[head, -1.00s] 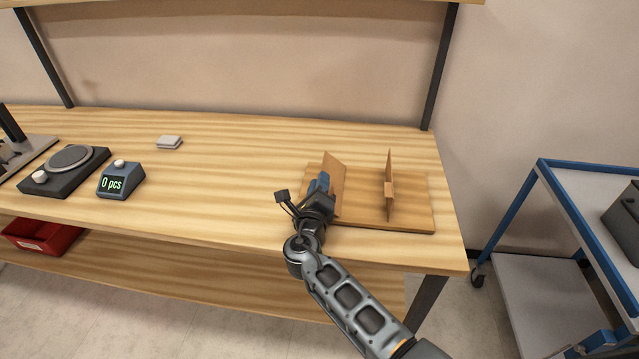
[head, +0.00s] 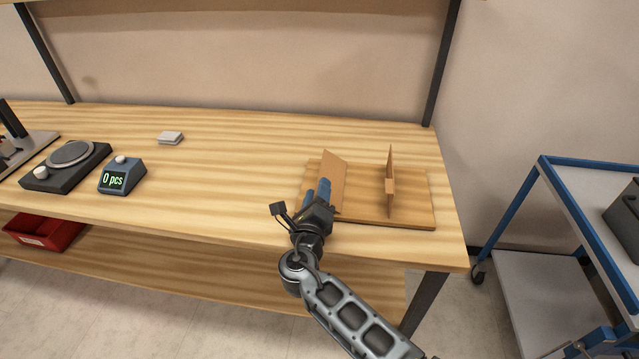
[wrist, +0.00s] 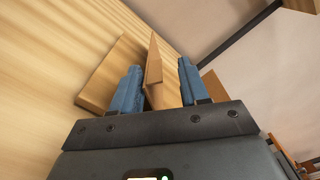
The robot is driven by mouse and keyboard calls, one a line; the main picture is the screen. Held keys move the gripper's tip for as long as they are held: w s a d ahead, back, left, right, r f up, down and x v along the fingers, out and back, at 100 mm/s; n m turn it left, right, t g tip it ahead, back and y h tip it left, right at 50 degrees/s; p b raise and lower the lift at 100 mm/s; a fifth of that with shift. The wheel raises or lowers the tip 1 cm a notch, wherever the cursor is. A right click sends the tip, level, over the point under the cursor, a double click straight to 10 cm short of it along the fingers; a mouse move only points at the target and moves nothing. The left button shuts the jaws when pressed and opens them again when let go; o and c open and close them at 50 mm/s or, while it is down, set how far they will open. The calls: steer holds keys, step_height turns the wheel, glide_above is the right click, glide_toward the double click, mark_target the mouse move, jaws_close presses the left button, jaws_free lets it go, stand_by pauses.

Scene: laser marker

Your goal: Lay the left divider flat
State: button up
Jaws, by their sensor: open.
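The left divider (head: 334,172) is a thin brown wooden panel standing on a wooden base board (head: 365,217), its top leaning to the left. The right divider (head: 390,165) stands about upright on the same board. My gripper (head: 316,189) is at the near left of the left divider, its blue fingers apart and nothing held. In the wrist view, the left divider (wrist: 155,72) shows between the two fingertips (wrist: 160,70). I cannot tell whether a finger touches it. My gripper hides part of the board's left side.
The bench (head: 230,175) is clear left of the board. A small counter box (head: 121,177), a dark round-topped device (head: 66,165) and a pale block (head: 171,138) stand farther left. A blue-framed cart (head: 560,220) stands to the right. A shelf post (head: 441,70) rises behind.

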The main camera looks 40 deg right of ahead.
steer(key=shift+v, duration=1.65)
steer(key=p+v, duration=0.3)
steer(key=v, duration=0.6)
steer(key=shift+p, duration=0.4)
steer(key=shift+r+p, duration=0.1)
steer(key=shift+p, duration=0.25)
